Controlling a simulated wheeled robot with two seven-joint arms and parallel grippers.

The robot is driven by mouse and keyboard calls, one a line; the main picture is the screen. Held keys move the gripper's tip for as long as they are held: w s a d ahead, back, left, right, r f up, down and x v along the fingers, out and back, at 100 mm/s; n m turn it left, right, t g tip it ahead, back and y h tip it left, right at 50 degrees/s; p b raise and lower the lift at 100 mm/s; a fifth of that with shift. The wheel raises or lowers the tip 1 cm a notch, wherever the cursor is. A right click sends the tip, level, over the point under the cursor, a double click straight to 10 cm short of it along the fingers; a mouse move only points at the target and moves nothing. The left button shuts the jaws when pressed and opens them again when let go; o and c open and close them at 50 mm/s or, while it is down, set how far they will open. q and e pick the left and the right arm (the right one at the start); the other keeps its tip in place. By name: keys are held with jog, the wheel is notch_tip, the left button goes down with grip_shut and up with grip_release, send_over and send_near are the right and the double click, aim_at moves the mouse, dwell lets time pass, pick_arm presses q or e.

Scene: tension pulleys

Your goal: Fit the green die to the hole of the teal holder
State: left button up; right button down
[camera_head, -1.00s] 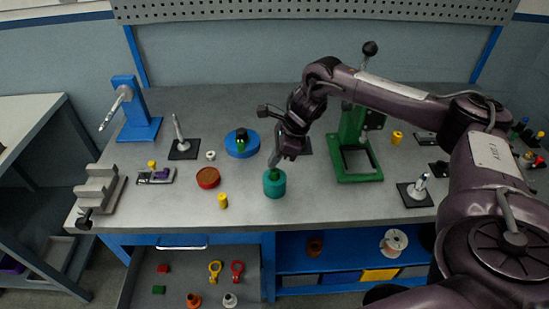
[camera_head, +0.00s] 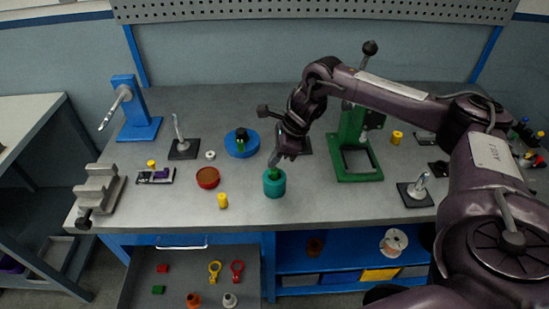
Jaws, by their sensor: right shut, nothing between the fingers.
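The teal holder (camera_head: 274,187) stands upright on the grey workbench near its front edge, at the middle of the head view. The green die (camera_head: 273,173) shows as a small green patch at the holder's top opening. How deep it sits in the hole is too small to tell. My right gripper (camera_head: 273,163) points down just above the die and holder. Its fingers are shut with nothing between them, and whether they touch the die cannot be told. My left gripper is not in view.
A yellow cylinder (camera_head: 223,201) and a red round dish (camera_head: 208,178) stand left of the holder. A blue disc (camera_head: 242,149) bearing a dark green piece lies behind them. A green press frame (camera_head: 358,177) stands to the right. An open drawer (camera_head: 190,285) is below the bench.

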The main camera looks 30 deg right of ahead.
jog(key=shift+f+b, duration=0.6)
jog(key=shift+f, duration=0.2)
jog(key=shift+s+f, duration=0.2)
jog(key=shift+s, duration=0.05)
dwell(0.8)
jog(key=shift+w+r+p, duration=0.2)
jog(key=shift+r+p, duration=0.7)
jog(key=shift+r, duration=0.45)
jog(key=shift+r+p, duration=1.5)
jog(key=shift+r, duration=0.9)
